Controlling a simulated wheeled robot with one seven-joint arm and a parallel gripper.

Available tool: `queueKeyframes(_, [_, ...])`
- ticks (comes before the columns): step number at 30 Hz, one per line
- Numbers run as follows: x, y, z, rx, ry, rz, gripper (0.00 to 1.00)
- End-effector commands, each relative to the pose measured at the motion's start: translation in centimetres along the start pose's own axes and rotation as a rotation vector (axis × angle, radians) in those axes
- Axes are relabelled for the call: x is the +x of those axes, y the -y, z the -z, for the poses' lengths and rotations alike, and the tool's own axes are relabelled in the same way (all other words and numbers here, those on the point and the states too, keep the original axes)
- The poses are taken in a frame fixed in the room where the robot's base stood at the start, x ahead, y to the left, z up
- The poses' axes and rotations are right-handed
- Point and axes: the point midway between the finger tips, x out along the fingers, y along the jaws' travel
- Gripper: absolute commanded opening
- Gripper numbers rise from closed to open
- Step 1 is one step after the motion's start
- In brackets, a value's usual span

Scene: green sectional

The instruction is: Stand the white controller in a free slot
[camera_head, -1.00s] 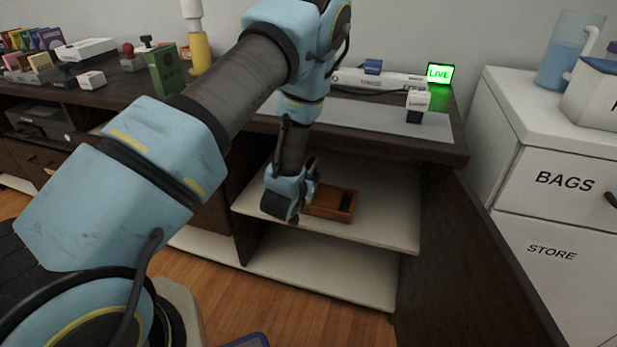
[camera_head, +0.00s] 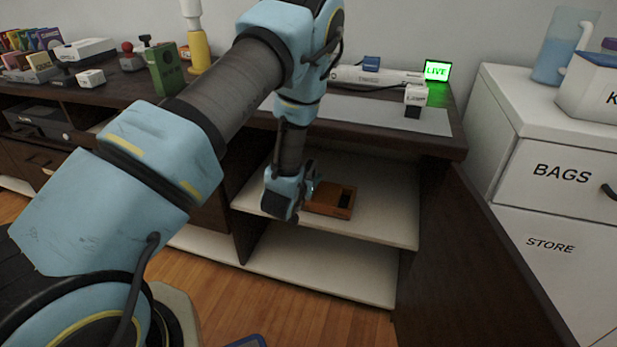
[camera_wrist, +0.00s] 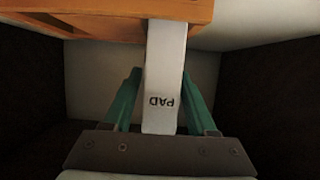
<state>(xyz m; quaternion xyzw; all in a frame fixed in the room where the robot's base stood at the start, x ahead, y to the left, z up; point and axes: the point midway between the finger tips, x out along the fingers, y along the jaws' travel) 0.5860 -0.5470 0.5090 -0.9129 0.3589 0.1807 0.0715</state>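The white controller (camera_wrist: 164,85), marked PAD, shows in the wrist view between the green fingers of my gripper (camera_wrist: 161,75). The fingertips look closed against its two sides. Its far end overlaps the orange-brown wooden rack (camera_wrist: 100,22); I cannot tell whether it sits inside a slot. In the head view the rack (camera_head: 322,206) is on the upper shelf of the open cabinet, with a dark opening at its right. My gripper (camera_head: 310,186) is at the rack's left side. The controller is not clear in the head view.
The pale shelf (camera_head: 385,225) has free room right of the rack. The dark cabinet door (camera_head: 470,270) stands open at the right. The countertop above holds a small white block (camera_head: 416,95), a lit LIVE sign (camera_head: 437,70) and a green box (camera_head: 165,70). Cabinet walls flank my gripper.

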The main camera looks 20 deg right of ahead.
Motion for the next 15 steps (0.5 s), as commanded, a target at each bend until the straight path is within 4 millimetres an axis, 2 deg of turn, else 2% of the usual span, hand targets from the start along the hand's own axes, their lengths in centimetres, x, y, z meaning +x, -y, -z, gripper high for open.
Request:
queueKeyframes(1, [0.0,0.0,0.0,0.0,0.0,0.0,0.64])
queueKeyframes(3, [0.0,0.0,0.0,0.0,0.0,0.0,0.72])
queueKeyframes(11, [-0.1,0.0,-0.1,0.0,0.002,0.0,0.72])
queueKeyframes(15, [-1.2,0.0,0.0,0.0,0.003,0.001,0.72])
